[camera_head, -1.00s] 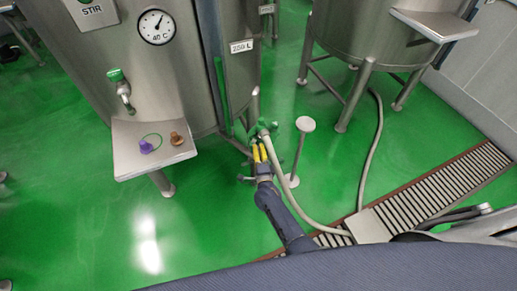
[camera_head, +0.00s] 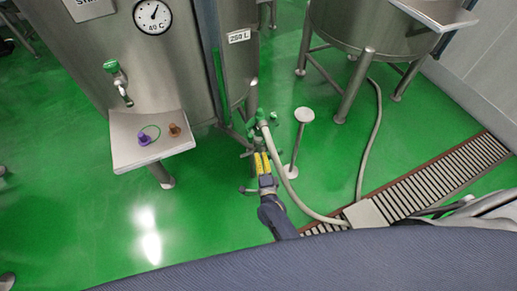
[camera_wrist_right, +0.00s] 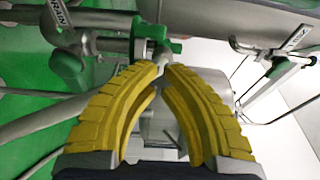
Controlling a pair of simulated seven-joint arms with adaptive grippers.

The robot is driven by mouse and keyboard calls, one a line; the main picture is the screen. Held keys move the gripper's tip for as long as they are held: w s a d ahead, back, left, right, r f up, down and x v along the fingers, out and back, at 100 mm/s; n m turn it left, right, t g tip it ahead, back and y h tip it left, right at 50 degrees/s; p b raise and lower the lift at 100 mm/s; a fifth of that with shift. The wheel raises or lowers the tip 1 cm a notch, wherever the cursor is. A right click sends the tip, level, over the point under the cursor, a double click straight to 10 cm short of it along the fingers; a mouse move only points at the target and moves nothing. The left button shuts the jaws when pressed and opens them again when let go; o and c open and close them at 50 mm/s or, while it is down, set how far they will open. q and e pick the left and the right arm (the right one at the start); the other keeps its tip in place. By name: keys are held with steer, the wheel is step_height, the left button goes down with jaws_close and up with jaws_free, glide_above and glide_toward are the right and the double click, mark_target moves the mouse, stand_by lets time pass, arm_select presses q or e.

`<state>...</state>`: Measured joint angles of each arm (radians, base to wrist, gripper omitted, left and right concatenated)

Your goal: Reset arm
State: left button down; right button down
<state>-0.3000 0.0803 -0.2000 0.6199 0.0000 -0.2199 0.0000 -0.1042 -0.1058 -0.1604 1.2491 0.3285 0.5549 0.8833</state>
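My right gripper (camera_head: 262,156) has yellow fingers and is low near the drain valve, just below the green fittings (camera_head: 262,118) of the hose. A grey fitting and a green part show behind the tips. The DRAIN label (camera_wrist_right: 60,13) is at the upper left there. My left gripper is not in view.
A steel tank with a gauge (camera_head: 152,17) and a tap (camera_head: 117,85) stands at left. Its shelf (camera_head: 118,157) carries a purple (camera_head: 145,138) and a brown piece (camera_head: 174,130). A pale hose (camera_head: 283,178) runs to a floor grate (camera_head: 465,178).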

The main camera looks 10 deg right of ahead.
steer(key=s+a+f+n+g+y, duration=0.15)
steer(key=s+f+n+g, duration=0.35)
steer(key=s+f+n, duration=0.6)
steer(key=s+f+n+g+y, duration=0.2)
steer(key=s+f+n+g, duration=0.25)
steer(key=s+f, duration=0.85)
steer(key=s+d+f+n+g, duration=0.2)
steer(key=s+d+f, duration=0.2)
steer(key=s, duration=0.5)
steer(key=s+d+f+n+g+h, duration=0.1)
steer(key=s+d+f+n+g, duration=0.1)
steer(key=s+d+f, duration=0.3)
steer(key=s+d+f+n+g+h, duration=0.1)
steer(key=s+d+f+n+g, duration=0.2)
steer(key=s, duration=1)
step_height(320, 180, down, 3)
steer(key=shift+d+r, duration=0.1)
steer(key=shift+d, duration=0.7)
